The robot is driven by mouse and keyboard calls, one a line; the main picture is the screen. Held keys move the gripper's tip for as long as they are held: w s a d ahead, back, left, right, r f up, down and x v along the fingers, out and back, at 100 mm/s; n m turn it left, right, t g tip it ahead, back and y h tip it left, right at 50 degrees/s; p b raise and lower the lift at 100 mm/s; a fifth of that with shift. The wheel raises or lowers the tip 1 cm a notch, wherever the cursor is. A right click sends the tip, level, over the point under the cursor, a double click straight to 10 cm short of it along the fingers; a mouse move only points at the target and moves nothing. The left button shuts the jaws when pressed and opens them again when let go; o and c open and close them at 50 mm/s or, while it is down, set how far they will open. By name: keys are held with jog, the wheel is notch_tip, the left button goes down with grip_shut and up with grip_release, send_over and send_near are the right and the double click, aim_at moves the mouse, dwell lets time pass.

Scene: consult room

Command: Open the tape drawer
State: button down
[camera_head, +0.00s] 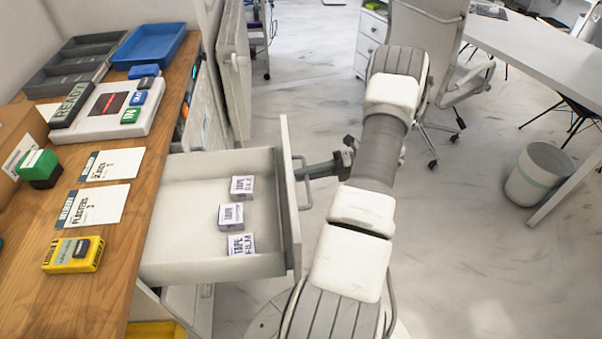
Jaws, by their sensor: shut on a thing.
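The tape drawer (205,266) is pulled out from the wooden-topped counter, and its inside is in view. Several small white boxes marked TAPE (231,216) lie in its right part. The drawer's front panel (289,200) stands upright at its right end, with a grey bar handle (304,183) on the outer face. My gripper (306,172) reaches from the right to this handle and is shut on it. The fingertips are small in view and partly hidden at the handle.
The wooden counter (100,260) holds a blue tray (148,45), grey trays, a white board with labelled blocks, cards and a yellow box (73,254). A chair (425,40), a desk and a waste bin (539,174) stand at the right.

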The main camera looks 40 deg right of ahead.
jog(key=c, duration=1.2)
grip_release()
jog(key=shift+o, duration=0.2)
jog(key=v, duration=1.7)
jog(key=shift+d, duration=0.25)
jog(key=shift+s, duration=0.1)
